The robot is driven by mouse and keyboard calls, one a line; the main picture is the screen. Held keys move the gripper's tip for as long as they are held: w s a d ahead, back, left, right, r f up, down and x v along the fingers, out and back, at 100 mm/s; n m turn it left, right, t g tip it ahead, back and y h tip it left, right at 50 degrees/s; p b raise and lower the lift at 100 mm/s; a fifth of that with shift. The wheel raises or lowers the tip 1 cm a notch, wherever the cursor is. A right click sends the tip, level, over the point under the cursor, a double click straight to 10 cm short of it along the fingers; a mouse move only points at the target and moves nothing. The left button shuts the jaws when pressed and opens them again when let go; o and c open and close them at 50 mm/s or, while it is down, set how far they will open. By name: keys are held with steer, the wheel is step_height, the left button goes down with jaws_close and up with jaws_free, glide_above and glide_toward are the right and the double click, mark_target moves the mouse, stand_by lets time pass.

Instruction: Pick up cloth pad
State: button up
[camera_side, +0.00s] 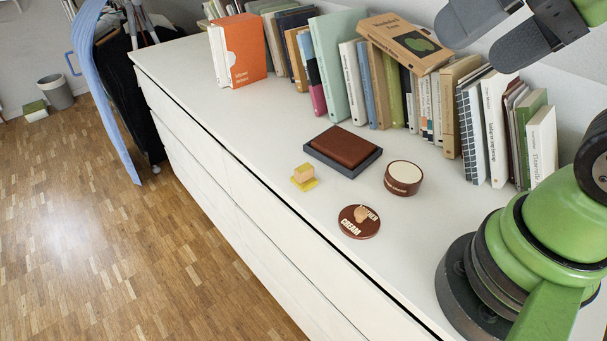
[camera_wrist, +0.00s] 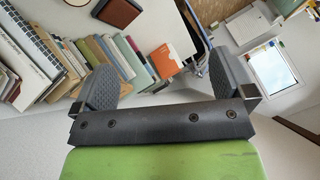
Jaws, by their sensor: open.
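A small beige block on a yellow base (camera_side: 304,178) sits on the white cabinet top, left of a round brown lid marked "CREAM" (camera_side: 350,228). A small tan lump (camera_side: 361,214) lies on or is part of that lid. I cannot tell for certain which of these is the cloth pad. My gripper (camera_side: 476,46) is at the top right of the side view, high above the books and well away from the small items. In the wrist view my gripper (camera_wrist: 162,75) has its two grey fingers wide apart with nothing between them.
A brown block (camera_side: 344,146) lies in a dark tray (camera_side: 352,170); an open round tin (camera_side: 403,178) stands beside it. A row of books (camera_side: 355,85) lines the wall, one lying on top (camera_side: 405,38). The cabinet top (camera_side: 225,120) is bare at left.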

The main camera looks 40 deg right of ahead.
steer(key=c, duration=0.5)
steer(key=n+g+h, duration=0.2)
steer(key=n+g, duration=0.1)
steer(key=g, duration=0.3)
glide_above(304, 168)
step_height(304, 168, down, 14)
steer(key=shift+n+g, duration=0.3)
steer(key=shift+g, duration=0.3)
steer(key=f, duration=1)
steer(key=shift+w+a+f, duration=0.15)
steer(key=shift+w+f, duration=0.2)
steer(key=shift+w, duration=0.05)
steer(key=shift+s+f, duration=0.2)
steer(key=shift+f, duration=1.25)
steer(key=shift+s+f, duration=0.15)
steer(key=shift+f, duration=1.3)
